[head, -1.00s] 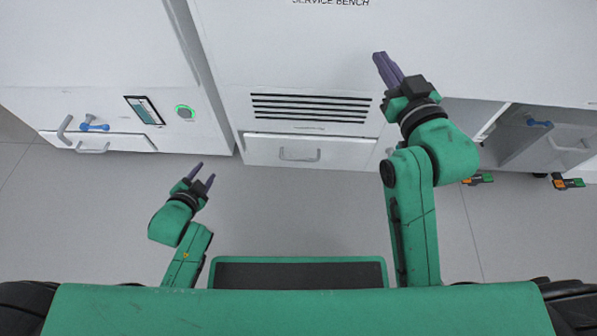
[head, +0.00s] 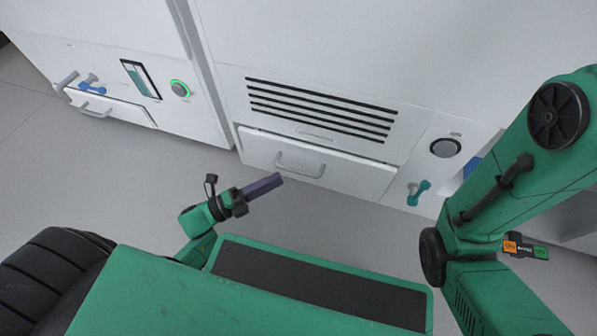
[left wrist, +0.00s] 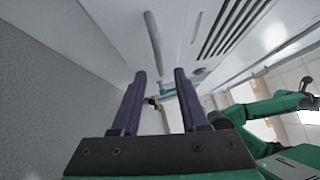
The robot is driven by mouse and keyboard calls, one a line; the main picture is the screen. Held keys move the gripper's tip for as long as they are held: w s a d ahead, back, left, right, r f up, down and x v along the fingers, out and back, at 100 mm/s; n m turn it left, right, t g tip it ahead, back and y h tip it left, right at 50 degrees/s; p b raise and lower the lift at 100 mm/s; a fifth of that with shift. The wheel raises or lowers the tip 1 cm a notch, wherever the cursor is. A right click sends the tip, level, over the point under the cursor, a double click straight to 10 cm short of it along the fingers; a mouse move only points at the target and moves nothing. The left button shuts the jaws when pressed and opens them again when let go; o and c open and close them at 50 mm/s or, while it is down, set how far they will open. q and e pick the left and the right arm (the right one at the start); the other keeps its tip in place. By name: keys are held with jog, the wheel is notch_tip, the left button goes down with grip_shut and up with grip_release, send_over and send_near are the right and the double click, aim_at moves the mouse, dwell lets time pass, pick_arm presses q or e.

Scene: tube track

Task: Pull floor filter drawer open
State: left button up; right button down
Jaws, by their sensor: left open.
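The floor filter drawer (head: 318,172) is a white panel low on the cabinet, under a black slotted vent, and looks shut. Its grey bar handle (head: 300,165) sticks out from the front. My left gripper (head: 272,184) is just left of and in front of the handle, apart from it, near the floor. In the left wrist view, the purple fingers (left wrist: 159,75) are spread with nothing between them, and the handle (left wrist: 153,42) runs ahead of them, beyond the tips. My right arm rises at the right of the head view; its gripper is out of the picture.
A vent (head: 320,108) sits above the drawer. Right of it are a round dark knob (head: 445,148) and a teal valve handle (head: 418,192). At the left stands a cabinet with a green-lit button (head: 180,89) and another low drawer (head: 108,107). Grey floor lies clear before the drawer.

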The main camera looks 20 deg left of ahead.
aim_at(296, 171)
pick_arm(q)
jog(key=b+x, duration=0.1)
jog(key=x, duration=0.5)
jog(key=shift+f+b, duration=0.15)
jog(key=shift+b, duration=0.25)
jog(key=shift+w+d, duration=0.3)
jog(key=shift+d, duration=0.1)
grip_shut()
dwell(0.4)
